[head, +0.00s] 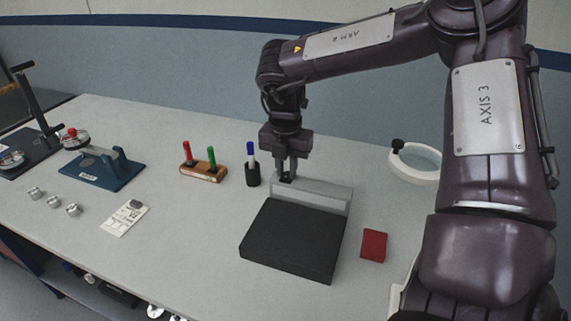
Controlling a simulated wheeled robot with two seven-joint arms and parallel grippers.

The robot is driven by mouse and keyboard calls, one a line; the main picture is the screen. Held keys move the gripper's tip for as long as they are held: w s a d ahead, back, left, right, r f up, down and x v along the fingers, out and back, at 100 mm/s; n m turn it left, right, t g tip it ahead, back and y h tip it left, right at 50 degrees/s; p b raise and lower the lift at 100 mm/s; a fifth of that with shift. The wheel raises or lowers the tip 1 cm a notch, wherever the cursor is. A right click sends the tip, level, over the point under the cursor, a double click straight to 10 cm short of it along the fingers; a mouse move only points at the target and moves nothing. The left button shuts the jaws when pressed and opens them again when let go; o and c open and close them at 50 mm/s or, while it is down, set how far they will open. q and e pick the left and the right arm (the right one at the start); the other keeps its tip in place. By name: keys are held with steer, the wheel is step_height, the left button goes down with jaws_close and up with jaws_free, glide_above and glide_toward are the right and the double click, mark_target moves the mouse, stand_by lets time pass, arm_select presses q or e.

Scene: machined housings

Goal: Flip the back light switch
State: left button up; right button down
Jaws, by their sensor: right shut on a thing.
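A flat black panel (293,240), apparently the back light, lies on the bench with a grey upright block (325,196) along its rear edge. My right gripper (287,177) points down at the left end of this block. Its fingers are shut on a small dark part there, which looks like the switch. The fingers largely hide this part, so its position cannot be told. The black panel looks dark and unlit. My left gripper is not in view.
A marker in a black holder (252,168) stands just left of my right gripper. A wooden block with markers (203,174) is farther left. A red block (373,246) and a white ring (414,163) are at right. A blue fixture (104,170) and small metal rings (54,202) are at left.

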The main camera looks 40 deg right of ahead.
mark_target(287, 174)
steer(key=shift+w+d+y, duration=0.1)
steer(key=shift+d+y, duration=0.05)
steer(key=shift+y, duration=0.35)
steer(key=c, duration=1.3)
jaws_free()
step_height(287, 174, up, 8)
steer(key=shift+d+f, duration=0.1)
steer(key=shift+d, duration=0.05)
